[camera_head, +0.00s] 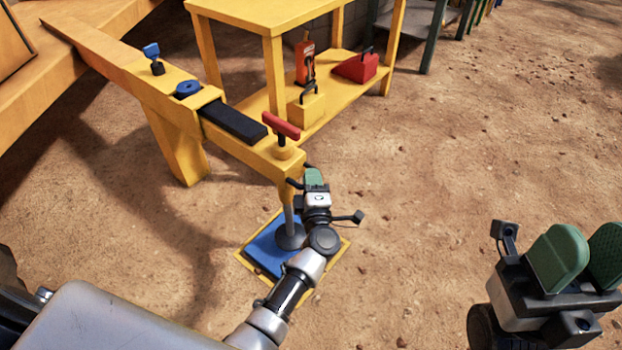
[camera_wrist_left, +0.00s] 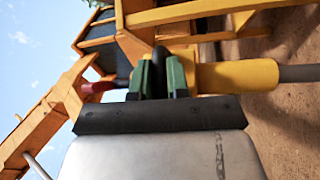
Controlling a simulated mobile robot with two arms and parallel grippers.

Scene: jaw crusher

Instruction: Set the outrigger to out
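The outrigger is a yellow beam (camera_head: 262,152) with a black sliding section (camera_head: 235,121). A red T-handle (camera_head: 281,126) tops its end, above a grey jack leg with a round foot (camera_head: 289,236). A black handle (camera_head: 294,183) is on the beam's end face. My left gripper (camera_head: 314,178) is at this end face. In the left wrist view its green fingers (camera_wrist_left: 160,78) stand on both sides of the black handle (camera_wrist_left: 159,65) and appear closed on it. My right gripper (camera_head: 585,258) is open and empty at the lower right, away from the outrigger.
A blue pad (camera_head: 262,252) in a yellow frame lies under the foot. A blue T-pin (camera_head: 152,54) and blue knob (camera_head: 187,88) sit on the yellow housing. A yellow shelf (camera_head: 345,91) behind holds a red box (camera_head: 357,67) and padlock-like items. Bare dirt is open to the right.

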